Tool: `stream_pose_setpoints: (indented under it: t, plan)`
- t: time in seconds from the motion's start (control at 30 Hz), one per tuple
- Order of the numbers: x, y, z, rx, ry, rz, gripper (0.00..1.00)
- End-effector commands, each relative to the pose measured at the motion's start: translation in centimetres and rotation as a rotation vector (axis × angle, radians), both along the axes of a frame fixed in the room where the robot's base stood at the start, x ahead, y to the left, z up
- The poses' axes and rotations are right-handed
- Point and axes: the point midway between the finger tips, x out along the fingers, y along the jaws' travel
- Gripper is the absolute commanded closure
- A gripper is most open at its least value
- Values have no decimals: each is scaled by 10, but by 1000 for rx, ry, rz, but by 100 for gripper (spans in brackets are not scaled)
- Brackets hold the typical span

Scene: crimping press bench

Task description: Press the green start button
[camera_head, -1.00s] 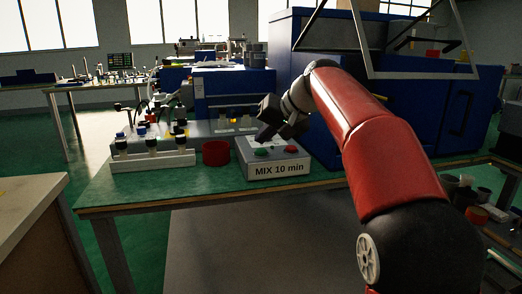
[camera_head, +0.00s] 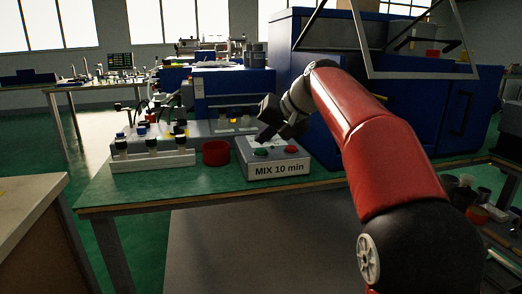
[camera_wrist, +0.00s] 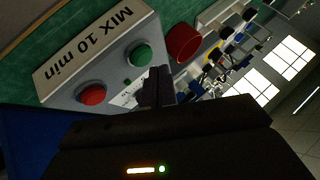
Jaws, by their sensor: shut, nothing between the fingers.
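A grey control box (camera_head: 277,173) labelled "MIX 10 min" sits on the green bench top near its front edge. On its top are a green button (camera_head: 261,152) at left and a red button (camera_head: 290,149) at right. In the wrist view the green button (camera_wrist: 140,55) and the red button (camera_wrist: 93,95) both show clear. My gripper (camera_head: 264,138) is shut and empty, above the back part of the box, just behind the green button. In the wrist view its fingertips (camera_wrist: 156,75) lie close beside the green button; I cannot tell whether they touch the box.
A red round container (camera_head: 216,153) stands left of the box. A white rack (camera_head: 152,160) with several dark vials is further left. A large blue machine (camera_head: 310,60) stands behind and right of the box. The green bench top (camera_head: 215,185) is clear in front.

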Motion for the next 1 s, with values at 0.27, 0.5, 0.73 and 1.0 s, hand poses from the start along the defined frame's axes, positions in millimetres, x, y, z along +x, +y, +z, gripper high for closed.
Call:
stream_pose_setpoints:
  t: [0.27,0.5,0.73,1.0]
  plan:
    - [0,-1,-8,-1,0,-1,100]
    - [0,0,-8,0,0,0,100]
    - [0,0,-9,0,0,0,100]
    - [0,0,-13,0,0,0,100]
